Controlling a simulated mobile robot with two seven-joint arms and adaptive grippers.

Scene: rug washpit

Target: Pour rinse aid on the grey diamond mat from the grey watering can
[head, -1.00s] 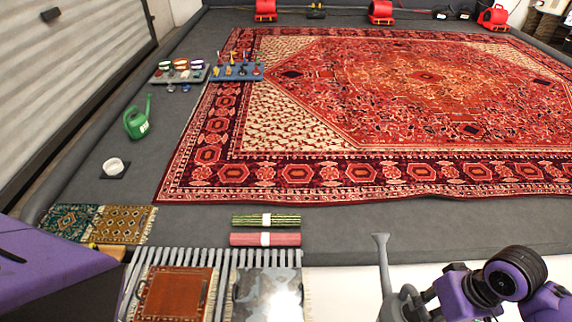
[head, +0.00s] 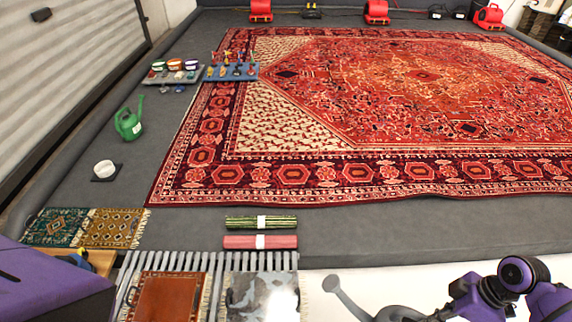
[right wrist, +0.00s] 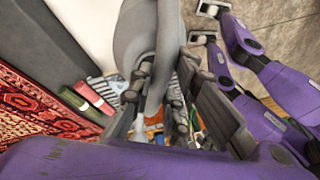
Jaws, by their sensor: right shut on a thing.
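The grey watering can (head: 345,297) is at the bottom of the head view. It is tilted, its long spout pointing up and left with a round rose, right of the mat. In the right wrist view its grey body (right wrist: 135,30) fills the upper middle. My right gripper (right wrist: 155,95) is shut on it; the exact grip is partly hidden. The grey diamond mat (head: 250,288) lies on the slatted rack, fringed, with a bright glare; its lower part is cut off by the frame. No liquid shows. My left gripper is not visible; only my purple left arm shows.
The slatted rack (head: 210,262) also bears a red-brown mat (head: 168,297). Green (head: 245,223) and red (head: 245,242) rolls lie behind it. Two small patterned rugs (head: 112,228) lie left. A green watering can (head: 129,124) and white bowl (head: 104,169) stand farther back, beside the large red rug (head: 400,110).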

